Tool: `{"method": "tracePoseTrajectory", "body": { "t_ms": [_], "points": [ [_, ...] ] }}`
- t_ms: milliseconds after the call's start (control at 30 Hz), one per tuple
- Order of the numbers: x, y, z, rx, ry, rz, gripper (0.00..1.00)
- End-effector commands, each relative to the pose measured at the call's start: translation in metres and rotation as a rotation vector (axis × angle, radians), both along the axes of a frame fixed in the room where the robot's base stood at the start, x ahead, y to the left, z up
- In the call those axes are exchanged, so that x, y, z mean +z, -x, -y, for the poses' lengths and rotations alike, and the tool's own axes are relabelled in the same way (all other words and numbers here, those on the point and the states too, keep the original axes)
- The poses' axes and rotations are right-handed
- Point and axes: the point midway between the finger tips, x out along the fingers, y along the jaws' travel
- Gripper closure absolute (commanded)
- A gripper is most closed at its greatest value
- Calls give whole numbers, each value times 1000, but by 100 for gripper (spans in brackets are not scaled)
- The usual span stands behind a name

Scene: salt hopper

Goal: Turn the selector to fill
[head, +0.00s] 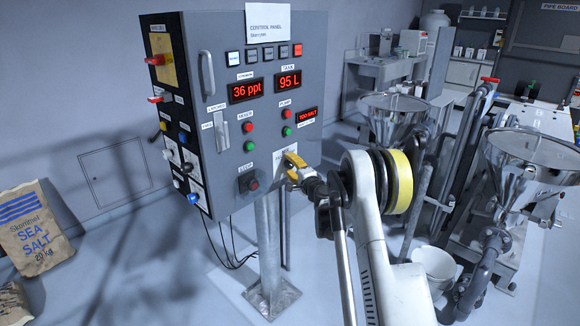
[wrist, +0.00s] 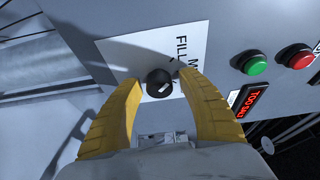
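The selector is a small round black knob (wrist: 158,84) with a light pointer mark, on a white label plate (wrist: 125,54) on the control panel. "FILL" and an "M" can be read on the plate beside the knob; the rest of the lettering is hidden. My gripper (wrist: 160,88) has its two yellow fingers on either side of the knob, apart, with gaps visible at their tips. In the head view my gripper (head: 291,166) is at the lower right of the grey control panel (head: 221,160), and it hides the knob there.
Green (wrist: 257,65) and red (wrist: 296,56) pump buttons and a red "TOO SALT" display (wrist: 250,98) sit near the knob. The panel displays read 36 ppt (head: 246,91) and 95 L (head: 288,83). Steel hoppers (head: 395,108) stand right.

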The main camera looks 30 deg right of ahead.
Motion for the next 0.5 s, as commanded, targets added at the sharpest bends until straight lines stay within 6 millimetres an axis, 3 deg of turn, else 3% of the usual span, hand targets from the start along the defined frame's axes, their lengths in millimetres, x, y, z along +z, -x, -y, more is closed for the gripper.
{"method": "tracePoseTrajectory", "body": {
  "t_ms": [333, 500],
  "points": [
    [0, 2, 0, 1, 0, 0, 47],
    [0, 25, 0, 0, 0, 0, 47]
  ]
}}
